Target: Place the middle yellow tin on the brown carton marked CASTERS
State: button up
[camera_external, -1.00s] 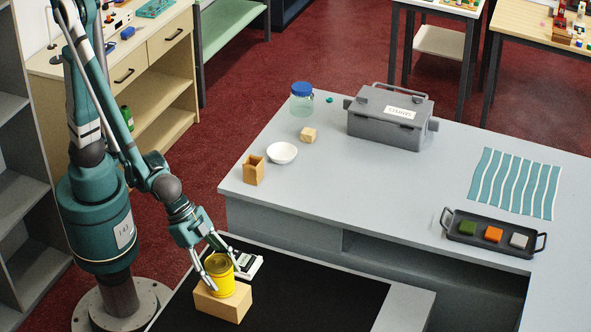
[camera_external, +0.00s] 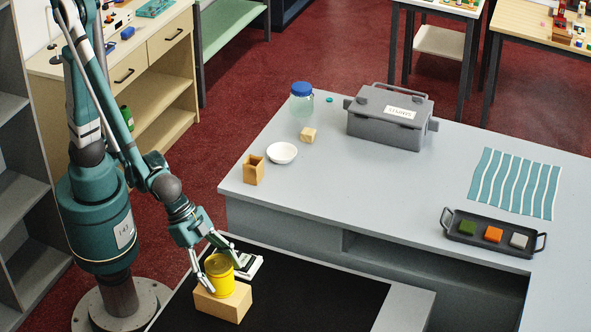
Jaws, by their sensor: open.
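One yellow tin (camera_external: 219,277) stands upright on a brown carton (camera_external: 240,303) on the black surface in front of my arm. No marking on the carton can be read from here. My gripper (camera_external: 216,272) is open, with its fingers on either side of the tin's upper part. I see no other yellow tin. The tin hides part of the carton's top.
A white and dark device (camera_external: 248,264) lies just behind the carton. The black surface (camera_external: 320,290) is clear to the right. The grey counter (camera_external: 350,190) beyond holds a wooden box (camera_external: 253,170), a white bowl (camera_external: 282,153), a jar (camera_external: 302,100), a grey case (camera_external: 388,118) and a tray (camera_external: 462,247).

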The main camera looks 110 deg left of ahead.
jog(key=p+v, duration=0.2)
jog(key=v, duration=1)
jog(key=shift+p, duration=0.35)
jog(key=shift+a+r, duration=0.1)
dwell(0.5)
jog(key=s+a+r+n, duration=0.1)
jog(key=s+a+r, duration=0.2)
jog(key=s+a, duration=0.6)
jog(key=s+a+r+y, duration=0.1)
jog(key=s+a+r, duration=0.3)
jog(key=s+a, duration=0.6)
jog(key=a, duration=0.5)
jog(key=shift+s+n+t, duration=0.3)
jog(key=shift+s+n, duration=0.05)
jog(key=shift+n, duration=0.05)
